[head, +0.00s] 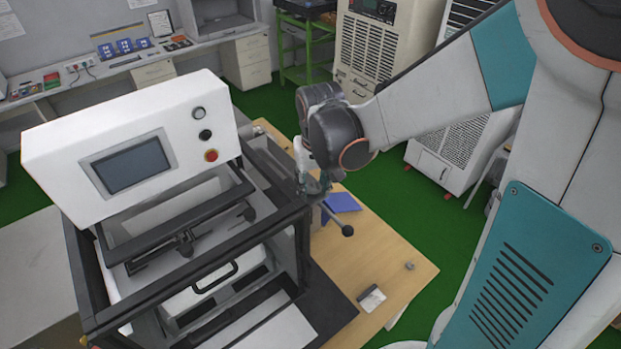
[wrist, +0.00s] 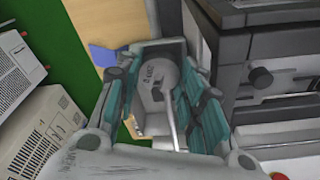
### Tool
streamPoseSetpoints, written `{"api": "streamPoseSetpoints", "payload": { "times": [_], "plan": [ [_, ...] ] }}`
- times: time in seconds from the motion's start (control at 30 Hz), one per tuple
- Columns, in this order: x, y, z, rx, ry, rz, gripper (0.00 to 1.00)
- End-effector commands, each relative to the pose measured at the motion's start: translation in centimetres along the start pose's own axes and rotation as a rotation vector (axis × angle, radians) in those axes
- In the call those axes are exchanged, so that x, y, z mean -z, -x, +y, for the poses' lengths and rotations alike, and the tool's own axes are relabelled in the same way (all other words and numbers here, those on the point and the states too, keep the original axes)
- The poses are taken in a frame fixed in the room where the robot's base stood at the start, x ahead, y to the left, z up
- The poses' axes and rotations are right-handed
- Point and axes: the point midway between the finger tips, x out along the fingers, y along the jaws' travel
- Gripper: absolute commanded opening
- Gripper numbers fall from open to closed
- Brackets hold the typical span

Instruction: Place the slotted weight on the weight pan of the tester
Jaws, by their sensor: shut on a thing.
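My gripper (head: 313,184) is beside the right side of the tester (head: 115,150), close to its dark upper frame. In the wrist view, the teal fingers of my gripper (wrist: 157,88) are shut on the slotted weight (wrist: 160,72), a grey round piece with small markings. A pale narrow strip or rod runs below it between the fingers; I cannot tell which part it is. In the head view the weight is hidden by the gripper and wrist. A lever with a dark ball knob (head: 348,230) projects near the gripper. I cannot make out the weight pan clearly.
A wooden table (head: 385,245) lies beside the tester, with a blue item (head: 341,202), a small grey piece (head: 409,266) and a small flat item (head: 371,299) on it. Tall white cabinets (head: 375,48) stand behind. The tester's frame is close to my gripper.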

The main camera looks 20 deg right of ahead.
Motion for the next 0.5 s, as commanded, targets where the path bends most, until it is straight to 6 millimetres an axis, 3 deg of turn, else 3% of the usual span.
{"api": "streamPoseSetpoints", "payload": {
  "times": [0.5],
  "plan": [
    [-0.15,-1.04,0.0,0.0,0.0,0.0,0.02]
  ]
}}
